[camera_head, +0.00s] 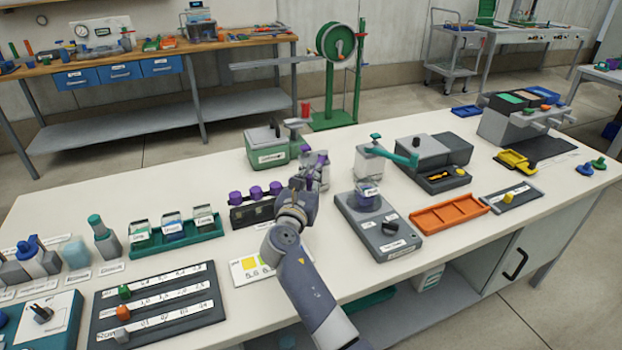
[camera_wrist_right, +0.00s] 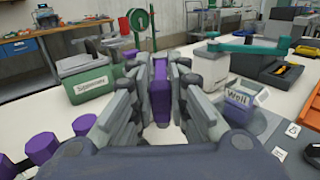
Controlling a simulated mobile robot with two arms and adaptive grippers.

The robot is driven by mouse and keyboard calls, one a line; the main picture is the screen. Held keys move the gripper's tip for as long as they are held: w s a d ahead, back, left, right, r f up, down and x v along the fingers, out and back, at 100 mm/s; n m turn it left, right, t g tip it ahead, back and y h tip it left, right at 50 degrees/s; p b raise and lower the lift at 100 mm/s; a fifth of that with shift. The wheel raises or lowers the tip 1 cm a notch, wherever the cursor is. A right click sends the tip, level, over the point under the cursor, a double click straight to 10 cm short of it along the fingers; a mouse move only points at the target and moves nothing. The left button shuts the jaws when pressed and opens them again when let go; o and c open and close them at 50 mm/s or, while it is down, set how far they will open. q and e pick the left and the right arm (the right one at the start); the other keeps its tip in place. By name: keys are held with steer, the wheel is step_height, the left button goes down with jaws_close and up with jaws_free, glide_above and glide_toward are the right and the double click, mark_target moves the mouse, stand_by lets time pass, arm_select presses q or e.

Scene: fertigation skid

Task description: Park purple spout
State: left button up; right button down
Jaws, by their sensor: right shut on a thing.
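My right gripper (camera_head: 311,168) reaches over the middle of the bench. In the wrist view its fingers (camera_wrist_right: 160,92) are closed around the purple spout (camera_wrist_right: 161,88), which stands between them as an upright purple bar. In the head view, purple parts of the spout (camera_head: 321,157) show at the gripper's tip; the gripper hides much of the grey body (camera_head: 318,178) there. I cannot tell whether the spout is joined to that body. My left gripper is not in view.
A green labelled box (camera_head: 267,148) stands behind the gripper. A black rack with several purple knobs (camera_head: 256,192) is to the left. A grey device (camera_head: 378,230) holding a small labelled cup (camera_head: 367,196) is to the right. An orange tray (camera_head: 436,217) lies farther right.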

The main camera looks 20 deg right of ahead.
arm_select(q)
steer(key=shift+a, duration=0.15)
arm_select(e)
steer(key=c, duration=1.5)
jaws_free()
steer(key=shift+a, duration=0.1)
steer(key=shift+c, duration=0.2)
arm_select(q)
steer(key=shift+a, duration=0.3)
arm_select(e)
steer(key=shift+w+f, duration=0.1)
step_height(320, 180, up, 10)
steer(key=shift+r, duration=0.1)
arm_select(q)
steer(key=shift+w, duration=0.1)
